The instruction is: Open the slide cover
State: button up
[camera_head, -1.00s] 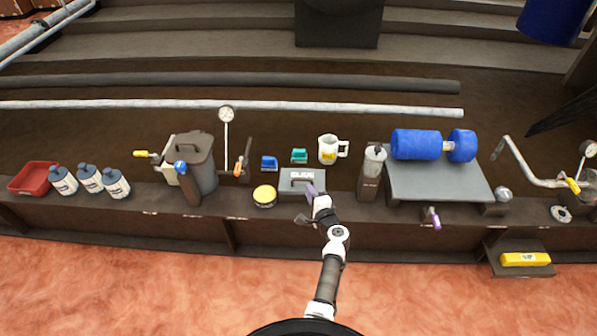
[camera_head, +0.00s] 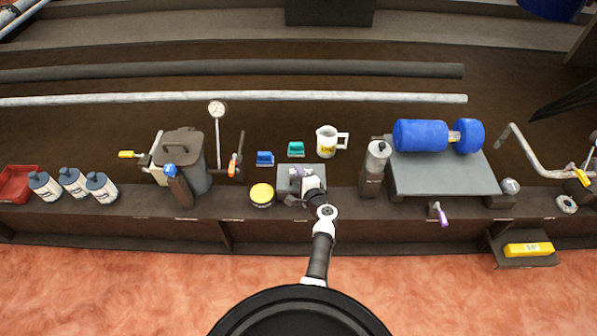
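The slide cover is part of a low grey box (camera_head: 287,172) on the long brown bench, left of the middle of the picture. My gripper (camera_head: 298,180) is over the front of the box and hides most of its top and its lettered label. A small purple part (camera_head: 299,171) shows at the end of my gripper. Whether my gripper touches the cover is hidden, and its fingers are too small and covered to read.
A yellow round tin (camera_head: 261,194) stands just left of the box. A grey cylinder bottle (camera_head: 375,165) stands to the right. Several bottles stand at the far left.

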grip_shut()
jog(key=shift+r, duration=0.1)
